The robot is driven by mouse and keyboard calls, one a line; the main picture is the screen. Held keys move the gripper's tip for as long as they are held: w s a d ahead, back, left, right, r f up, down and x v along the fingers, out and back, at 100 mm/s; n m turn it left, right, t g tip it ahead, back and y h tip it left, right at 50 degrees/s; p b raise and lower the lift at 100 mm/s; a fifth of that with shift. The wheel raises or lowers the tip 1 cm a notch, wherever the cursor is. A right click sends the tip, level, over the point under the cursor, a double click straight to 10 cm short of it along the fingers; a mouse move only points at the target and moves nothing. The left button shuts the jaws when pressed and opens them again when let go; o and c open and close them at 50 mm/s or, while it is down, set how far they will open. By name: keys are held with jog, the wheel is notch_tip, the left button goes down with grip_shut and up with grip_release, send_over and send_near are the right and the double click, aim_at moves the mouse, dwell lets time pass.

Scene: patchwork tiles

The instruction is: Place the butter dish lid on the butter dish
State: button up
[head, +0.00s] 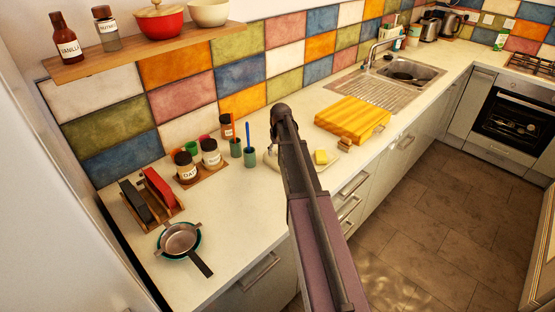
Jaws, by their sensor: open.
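A yellow block of butter (321,157) sits on a pale, low dish (330,166) on the counter, just right of my arm. The dish's left part is hidden behind my arm. A small pale and dark shape (272,150) shows just left of my arm; I cannot tell what it is. I cannot make out the butter dish lid. My arm reaches up from the bottom edge to a dark joint above the counter. My gripper is hidden behind the arm.
A striped yellow board (353,118) lies right of the butter, before the sink (408,72). Labelled jars (210,153), green cups (250,155), a rack (150,201) and a pan (179,240) stand on the left. The front counter between pan and arm is clear.

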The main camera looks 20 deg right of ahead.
jog(key=shift+c, duration=0.2)
grip_shut()
jog(key=shift+r, duration=0.15)
notch_tip(320, 180, up, 3)
jog(key=p, duration=0.3)
jog(key=shift+r+p, duration=0.2)
jog(key=shift+p, duration=0.15)
jog(key=s+r+p, duration=0.1)
jog(key=s, duration=1.5)
jog(key=shift+a+r, duration=0.15)
jog(key=shift+r, duration=0.05)
